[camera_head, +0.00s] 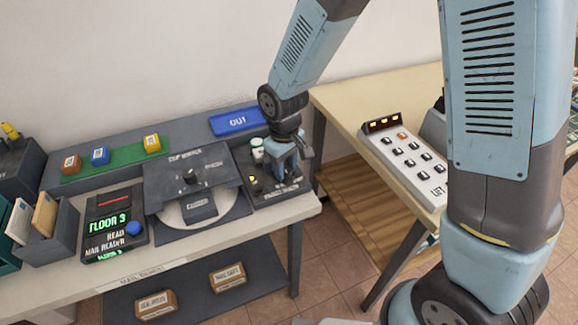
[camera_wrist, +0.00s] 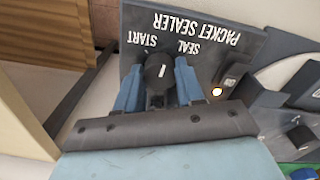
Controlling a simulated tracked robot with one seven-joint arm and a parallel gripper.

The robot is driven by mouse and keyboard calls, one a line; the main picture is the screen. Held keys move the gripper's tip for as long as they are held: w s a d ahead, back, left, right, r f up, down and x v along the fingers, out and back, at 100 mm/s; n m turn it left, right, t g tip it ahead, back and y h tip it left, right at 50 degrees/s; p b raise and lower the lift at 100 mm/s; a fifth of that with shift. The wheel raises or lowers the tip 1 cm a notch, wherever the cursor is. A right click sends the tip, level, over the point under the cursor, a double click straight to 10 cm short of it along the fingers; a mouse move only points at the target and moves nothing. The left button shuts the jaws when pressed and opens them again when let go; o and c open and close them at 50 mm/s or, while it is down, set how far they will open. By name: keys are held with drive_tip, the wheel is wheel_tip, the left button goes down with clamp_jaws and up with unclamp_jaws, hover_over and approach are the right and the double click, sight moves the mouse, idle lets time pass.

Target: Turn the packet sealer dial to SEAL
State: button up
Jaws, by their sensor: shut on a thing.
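The packet sealer (camera_head: 264,196) is a dark panel at the right end of the bench. In the wrist view its face (camera_wrist: 215,60) carries the white words PACKET SEALER, with START and SEAL beside a black dial (camera_wrist: 158,72). The dial has a white pointer mark, which appears to point between the two words. My gripper (camera_wrist: 157,85) is shut on the dial, with one blue finger on each side. In the head view my gripper (camera_head: 286,172) reaches down onto the panel and hides the dial. A small yellow-white light (camera_wrist: 217,91) glows on the panel.
A cup winder (camera_head: 190,180) stands left of the sealer, then a mail reader (camera_head: 112,225) showing FLOOR 9. A blue OUT tray (camera_head: 237,121) lies behind. A keypad box (camera_head: 405,160) sits on the wooden table (camera_head: 350,95) at right.

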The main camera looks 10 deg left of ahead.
sight(285, 169)
drive_tip(key=m, duration=0.3)
drive_tip(key=shift+w+r+m, duration=0.1)
drive_tip(key=shift+w+m, duration=0.15)
drive_tip(key=shift+m, duration=2.05)
drive_tip(key=shift+s, duration=0.1)
drive_tip(key=o, duration=1)
drive_tip(key=shift+o, duration=0.2)
drive_tip(key=shift+r, duration=0.4)
wheel_tip(285, 169, up, 13)
